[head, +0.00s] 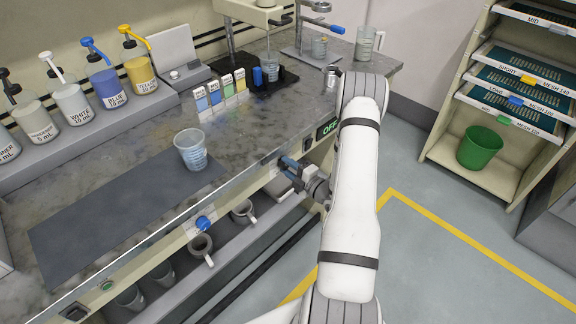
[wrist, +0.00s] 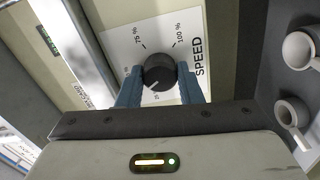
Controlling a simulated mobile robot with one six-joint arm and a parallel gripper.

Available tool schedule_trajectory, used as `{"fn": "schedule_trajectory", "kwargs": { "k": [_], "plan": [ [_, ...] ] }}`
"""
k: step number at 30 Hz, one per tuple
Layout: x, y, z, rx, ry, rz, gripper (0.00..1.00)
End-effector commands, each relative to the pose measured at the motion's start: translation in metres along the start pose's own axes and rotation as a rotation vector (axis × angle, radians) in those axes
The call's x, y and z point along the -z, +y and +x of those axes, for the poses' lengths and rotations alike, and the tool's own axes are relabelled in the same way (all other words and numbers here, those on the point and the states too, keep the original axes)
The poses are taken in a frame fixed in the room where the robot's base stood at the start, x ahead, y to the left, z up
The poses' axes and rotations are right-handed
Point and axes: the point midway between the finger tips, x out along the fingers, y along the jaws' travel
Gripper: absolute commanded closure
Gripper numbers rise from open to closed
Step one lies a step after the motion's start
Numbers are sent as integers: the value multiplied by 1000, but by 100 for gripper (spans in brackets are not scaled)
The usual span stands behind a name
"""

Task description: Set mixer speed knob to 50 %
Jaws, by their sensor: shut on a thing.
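The speed knob (wrist: 159,68) is black and round on a white dial plate (wrist: 192,30) marked SPEED in the wrist view. The 75 % and 100 % marks are readable; another label at the left is partly hidden by a finger. The knob's pale pointer line points toward the lower left of the picture, away from the 75 % and 100 % marks. My gripper (wrist: 160,84) has its blue fingers on both sides of the knob, shut on it. In the head view my gripper (head: 289,168) is at the bench's front panel, and the knob is hidden.
A beaker (head: 190,149) stands on the dark mat (head: 110,218) above the panel. Mugs (head: 201,249) sit on the shelf below. A display reading OFF (head: 329,128) is right of my gripper. Pump bottles (head: 108,82) line the back; the floor (head: 430,210) at right is clear.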

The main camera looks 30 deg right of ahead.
Motion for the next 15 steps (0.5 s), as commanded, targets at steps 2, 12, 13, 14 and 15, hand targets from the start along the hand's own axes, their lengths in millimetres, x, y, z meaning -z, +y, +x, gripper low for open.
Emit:
{"fn": "schedule_trajectory", "kwargs": {
  "k": [2,12,13,14,15],
  "plan": [
    [2,1,0,1,4,74,90],
    [2,1,0,1,4,349,90],
    [2,1,0,1,4,369,90],
    [2,1,0,1,4,387,90],
    [2,1,0,1,4,409,90]
  ]
}}
